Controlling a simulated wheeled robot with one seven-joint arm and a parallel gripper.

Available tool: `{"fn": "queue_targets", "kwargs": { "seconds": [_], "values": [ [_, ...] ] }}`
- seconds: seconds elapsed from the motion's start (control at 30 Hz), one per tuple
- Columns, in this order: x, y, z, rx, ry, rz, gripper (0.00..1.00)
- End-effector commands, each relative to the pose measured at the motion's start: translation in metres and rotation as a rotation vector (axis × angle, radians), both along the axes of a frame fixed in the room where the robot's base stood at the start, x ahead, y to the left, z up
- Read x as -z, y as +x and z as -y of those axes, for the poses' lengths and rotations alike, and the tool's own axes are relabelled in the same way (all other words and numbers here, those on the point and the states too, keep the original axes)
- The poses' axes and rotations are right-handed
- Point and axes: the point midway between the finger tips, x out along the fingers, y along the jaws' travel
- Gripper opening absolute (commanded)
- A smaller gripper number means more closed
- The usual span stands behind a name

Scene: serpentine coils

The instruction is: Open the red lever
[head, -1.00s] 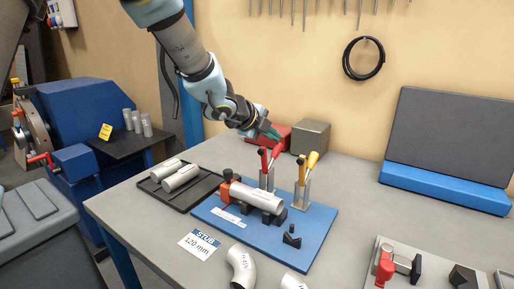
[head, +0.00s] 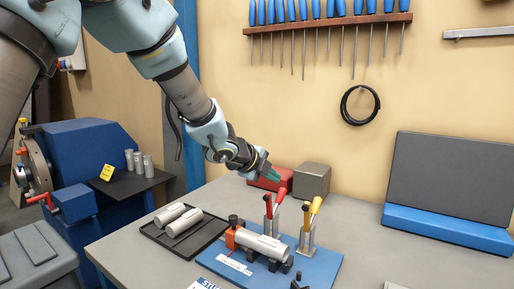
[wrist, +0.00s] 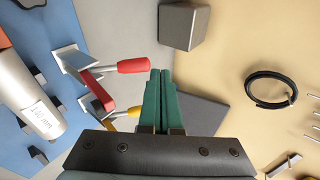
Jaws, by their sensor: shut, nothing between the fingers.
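The red lever (head: 280,196) stands upright on a toggle clamp on the blue fixture plate (head: 326,268). In the wrist view the red lever (wrist: 133,65) lies just left of my fingertips, its handle end close to them. My gripper (head: 273,175) is above the lever, with its green fingers pressed together and nothing between them. The same gripper shows in the wrist view (wrist: 160,76). A grey pipe stub (head: 262,245) lies in the fixture beside the clamps.
A yellow lever (head: 316,206) stands right of the red one. A red box (head: 284,177) and a grey block (head: 312,180) sit behind the fixture. A black tray (head: 203,238) with two tubes lies to the left. The table at right is clear near the fixture.

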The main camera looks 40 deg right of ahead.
Motion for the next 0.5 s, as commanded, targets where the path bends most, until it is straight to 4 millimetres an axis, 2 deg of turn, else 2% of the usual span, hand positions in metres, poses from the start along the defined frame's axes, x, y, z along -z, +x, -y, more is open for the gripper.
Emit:
{"fn": "queue_targets", "kwargs": {
  "seconds": [0.03,0.17,0.5],
  "values": [
    [-0.011,-0.002,0.001,0.001,-0.001,0.0,0.0],
    [-0.027,0.0,-0.002,0.0,-0.002,0.002,0.0],
    [-0.085,0.005,-0.014,-0.001,-0.002,0.002,0.0]
  ]
}}
